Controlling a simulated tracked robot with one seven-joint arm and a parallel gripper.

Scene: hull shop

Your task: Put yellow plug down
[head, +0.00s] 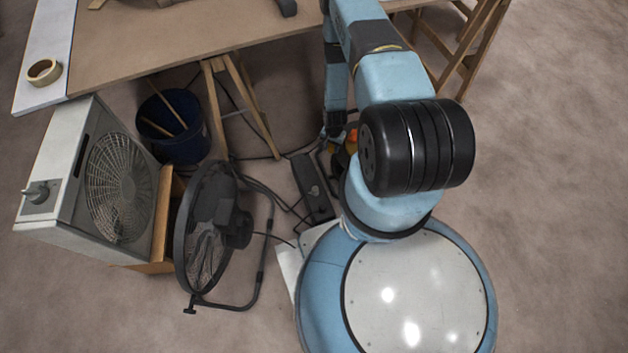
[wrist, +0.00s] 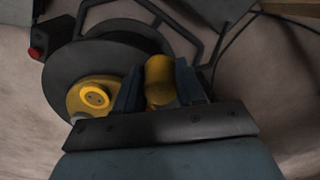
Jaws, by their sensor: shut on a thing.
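The yellow plug (wrist: 160,80) is a short yellow cylinder in the wrist view. It sits between the two dark fingers of my gripper (wrist: 158,88), which is shut on it. Its lower end is hidden by the gripper body. In the head view my gripper (head: 336,136) is low near the floor, below the bench edge, partly hidden by my arm. Yellow-orange patches show beside it there, but I cannot tell whether they are the plug or the reel.
A dark cable reel (wrist: 70,62) with a yellow hub is close behind the plug. A black power strip (head: 313,189) lies on the floor among loose cables. A black fan (head: 207,235), box fan (head: 117,188), blue bucket (head: 172,128) and workbench (head: 190,45) stand nearby. Floor at right is clear.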

